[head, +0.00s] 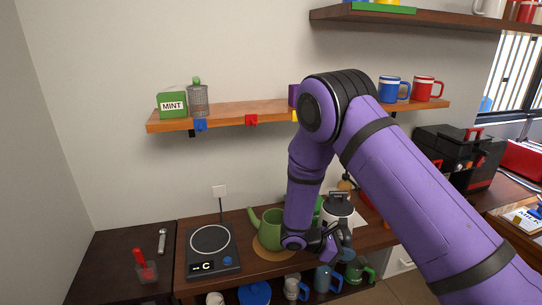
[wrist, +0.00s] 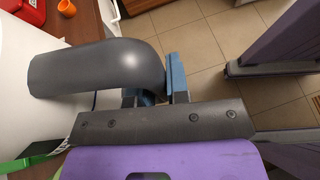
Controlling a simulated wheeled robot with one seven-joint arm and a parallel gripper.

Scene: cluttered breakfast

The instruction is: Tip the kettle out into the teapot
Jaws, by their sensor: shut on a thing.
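The green teapot (head: 269,230) stands on a round wooden mat (head: 262,252) on the counter, its spout pointing up and left. My arm hides its right side. The kettle (head: 338,212), white with a dark lid, is just right of my forearm and looks close to upright. My gripper (head: 326,246) is in front of the kettle, low over the counter. In the wrist view my gripper (wrist: 155,88) is shut on the kettle's dark grey curved handle (wrist: 95,65). The white kettle body fills the left edge there. I cannot tell whether the kettle's base touches the counter.
A black scale or hot plate (head: 212,250) lies left of the teapot. Several mugs (head: 325,279) stand on a shelf below the counter's front. A wall shelf (head: 225,116) holds a mint box (head: 172,104). A black coffee machine (head: 456,155) stands at right.

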